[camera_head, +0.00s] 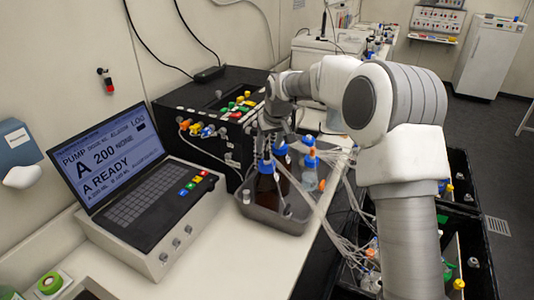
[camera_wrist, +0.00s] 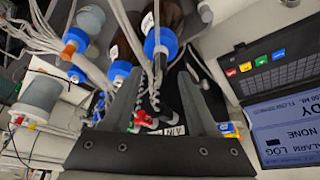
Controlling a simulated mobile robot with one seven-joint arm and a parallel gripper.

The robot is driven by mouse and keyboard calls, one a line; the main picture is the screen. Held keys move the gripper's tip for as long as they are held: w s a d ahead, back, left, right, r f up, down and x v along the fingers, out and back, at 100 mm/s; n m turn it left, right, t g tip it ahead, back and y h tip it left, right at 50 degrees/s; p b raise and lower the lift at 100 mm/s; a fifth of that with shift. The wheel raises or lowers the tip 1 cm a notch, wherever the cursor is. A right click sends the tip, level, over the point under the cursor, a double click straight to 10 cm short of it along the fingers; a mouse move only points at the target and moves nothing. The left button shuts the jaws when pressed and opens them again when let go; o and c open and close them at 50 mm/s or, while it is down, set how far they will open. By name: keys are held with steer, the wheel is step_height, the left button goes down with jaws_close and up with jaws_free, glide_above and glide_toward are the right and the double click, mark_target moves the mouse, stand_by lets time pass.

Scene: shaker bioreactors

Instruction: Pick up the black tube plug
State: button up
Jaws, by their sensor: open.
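My gripper (camera_wrist: 157,88) is open in the wrist view, its two grey fingers reaching away from the dark palm plate. Thin tubes and a grey twisted line pass between and in front of the fingers. Beyond them a red plug (camera_wrist: 140,118) sits on the black front panel near an "AIR" label. A small dark piece beside the red plug may be the black tube plug, but I cannot tell for sure. In the head view my gripper (camera_head: 276,122) hangs over the back of the bottle tray by the black box; its fingertips are hard to make out.
Brown bottles with blue caps (camera_head: 266,167) stand in a grey tray (camera_head: 285,222). A black control box (camera_head: 213,115) carries coloured plugs. A laptop-like pump console (camera_head: 140,200) stands at the left. Loose clear tubing (camera_head: 340,205) hangs at the right near black crates.

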mark_target(267, 157)
steer(key=shift+x, duration=1.4)
jaws_close()
